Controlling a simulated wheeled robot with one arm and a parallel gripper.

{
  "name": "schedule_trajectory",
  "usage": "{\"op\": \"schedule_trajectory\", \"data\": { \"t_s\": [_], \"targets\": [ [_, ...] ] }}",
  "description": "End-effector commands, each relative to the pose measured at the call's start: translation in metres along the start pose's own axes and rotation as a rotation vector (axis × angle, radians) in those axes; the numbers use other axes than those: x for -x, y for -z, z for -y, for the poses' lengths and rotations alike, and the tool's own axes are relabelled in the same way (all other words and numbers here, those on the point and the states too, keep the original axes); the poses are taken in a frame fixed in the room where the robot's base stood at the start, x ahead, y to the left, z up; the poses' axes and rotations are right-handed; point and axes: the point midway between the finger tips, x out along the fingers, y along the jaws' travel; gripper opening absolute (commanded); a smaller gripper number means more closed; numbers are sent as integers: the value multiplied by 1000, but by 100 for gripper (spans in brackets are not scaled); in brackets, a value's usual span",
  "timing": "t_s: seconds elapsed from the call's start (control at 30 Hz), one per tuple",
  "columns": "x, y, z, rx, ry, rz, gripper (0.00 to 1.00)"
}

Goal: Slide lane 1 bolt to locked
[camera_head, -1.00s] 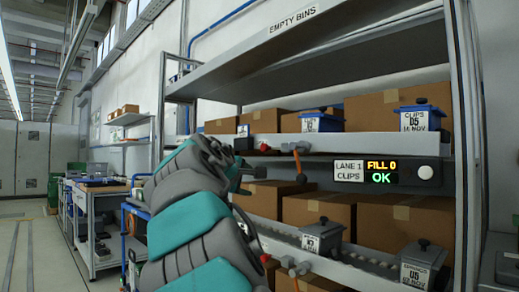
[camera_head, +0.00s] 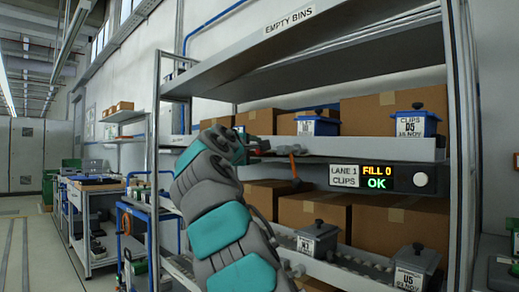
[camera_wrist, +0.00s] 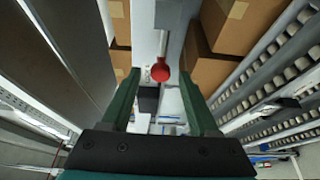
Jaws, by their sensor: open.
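A round red knob (camera_wrist: 160,72) on a grey rod (camera_wrist: 164,42) shows in the wrist view, between and a little beyond my fingertips. My gripper (camera_wrist: 161,90) is open, one green finger on each side, and holds nothing. In the head view my gripper (camera_head: 262,150) is at the front rail of the middle shelf, left of an orange handle (camera_head: 295,168) that hangs under the rail. The lane 1 sign (camera_head: 345,175) reads "LANE 1 CLIPS", and its display (camera_head: 377,177) shows "FILL 0" and "OK". I cannot tell the bolt's position; my arm hides part of the rail.
Blue bins (camera_head: 417,123) and cardboard boxes (camera_head: 375,112) stand on the middle shelf. Grey lidded bins (camera_head: 415,262) sit on the lower roller lane. The rack post (camera_head: 462,150) stands at the right. The floor (camera_head: 30,230) at the left is clear.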

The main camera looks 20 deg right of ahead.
Motion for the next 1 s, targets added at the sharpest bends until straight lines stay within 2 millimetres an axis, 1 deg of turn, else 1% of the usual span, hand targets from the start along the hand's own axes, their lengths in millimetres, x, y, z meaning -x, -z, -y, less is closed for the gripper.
{"op": "schedule_trajectory", "data": {
  "t_s": [0.1, 0.23, 0.5, 0.73, 0.77, 1.0],
  "targets": [
    [-13, 0, 0, 1, 4, 0, 61],
    [-23, 0, 0, 1, 4, 1, 61],
    [-30, 0, 0, 0, 2, 1, 61],
    [-30, 0, 1, 0, 2, 1, 61],
    [-30, 0, 1, 0, 2, 1, 60],
    [-31, 0, 1, 0, 2, 1, 33]
  ]
}}
